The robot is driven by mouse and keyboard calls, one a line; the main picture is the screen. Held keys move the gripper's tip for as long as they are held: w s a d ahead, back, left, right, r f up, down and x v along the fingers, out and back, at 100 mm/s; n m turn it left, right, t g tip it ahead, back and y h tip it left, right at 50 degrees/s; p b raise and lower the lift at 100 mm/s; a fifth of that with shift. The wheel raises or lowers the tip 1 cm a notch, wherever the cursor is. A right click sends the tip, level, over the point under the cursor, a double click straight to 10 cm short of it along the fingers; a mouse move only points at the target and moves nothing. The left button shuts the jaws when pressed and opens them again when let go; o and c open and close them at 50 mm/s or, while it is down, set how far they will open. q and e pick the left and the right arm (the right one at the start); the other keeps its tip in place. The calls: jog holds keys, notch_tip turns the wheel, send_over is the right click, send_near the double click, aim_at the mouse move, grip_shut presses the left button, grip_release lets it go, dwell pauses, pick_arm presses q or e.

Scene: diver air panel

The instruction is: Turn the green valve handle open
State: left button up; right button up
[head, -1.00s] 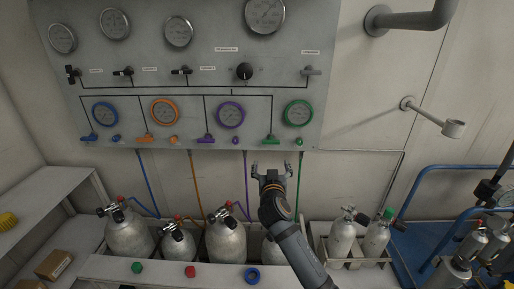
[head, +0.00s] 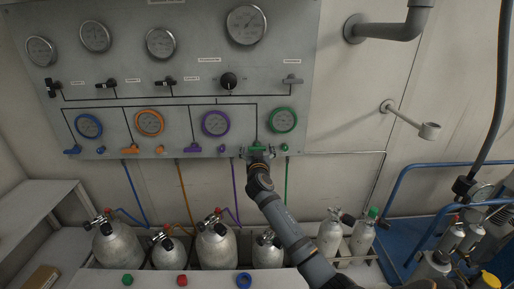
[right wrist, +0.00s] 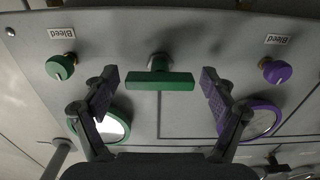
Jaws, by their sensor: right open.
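The green valve handle (head: 257,149) is on the lower right of the grey panel, below the green-rimmed gauge (head: 283,120). In the right wrist view the handle (right wrist: 160,81) is a flat green bar lying crosswise on a metal stem. My right gripper (head: 257,155) is at the handle in the head view. In the right wrist view my right gripper (right wrist: 158,88) is open, with one finger off each end of the bar and a gap on both sides. The handle's middle is partly covered by the gripper in the head view. My left gripper is not in view.
A green bleed knob (right wrist: 60,67) and a purple bleed knob (right wrist: 277,70) flank the handle. The purple valve handle (head: 193,148) is to its left on the panel. Steel cylinders (head: 216,245) stand below. A wall bracket (head: 428,130) juts out at the right.

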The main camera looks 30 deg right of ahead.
jog(key=c, duration=1.2)
jog(key=shift+o, duration=0.2)
jog(key=shift+n, duration=0.3)
jog(key=n, duration=0.3)
jog(key=shift+n, duration=0.3)
jog(key=n, duration=0.3)
jog(key=shift+n+p, duration=0.3)
jog(key=shift+p, duration=0.05)
jog(key=n+p, duration=0.1)
jog(key=n, duration=0.3)
jog(key=shift+w+a+n, duration=0.1)
jog(key=shift+n, duration=0.2)
jog(key=shift+f+n+p, duration=0.15)
jog(key=shift+n+p, duration=0.65)
jog(key=shift+n, duration=1)
